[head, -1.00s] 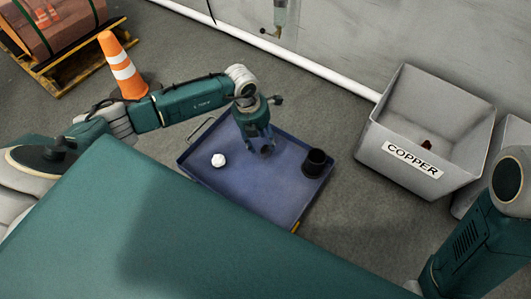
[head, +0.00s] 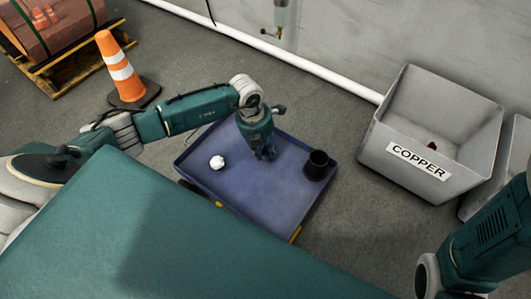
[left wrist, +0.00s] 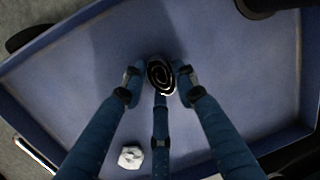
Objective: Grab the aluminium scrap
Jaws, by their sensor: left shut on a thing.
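My left gripper (head: 265,156) is low over the blue tray (head: 240,192). In the left wrist view its fingers (left wrist: 160,77) are shut around a small coiled strip (left wrist: 161,75), dark with shiny silver edges, which looks like the aluminium scrap. The fingers mostly hide the coil in the head view. A crumpled white lump (head: 217,162) lies on the tray to the left of the gripper, and it also shows in the left wrist view (left wrist: 130,157). My right arm shows at the right edge, but its gripper is out of view.
A black cup (head: 316,165) stands on the tray, right of the left gripper. A grey bin labelled COPPER (head: 418,162) stands to the right, with a small reddish-brown piece inside. An orange cone (head: 121,70) stands behind the left arm. A strapped load on a pallet is at the top left.

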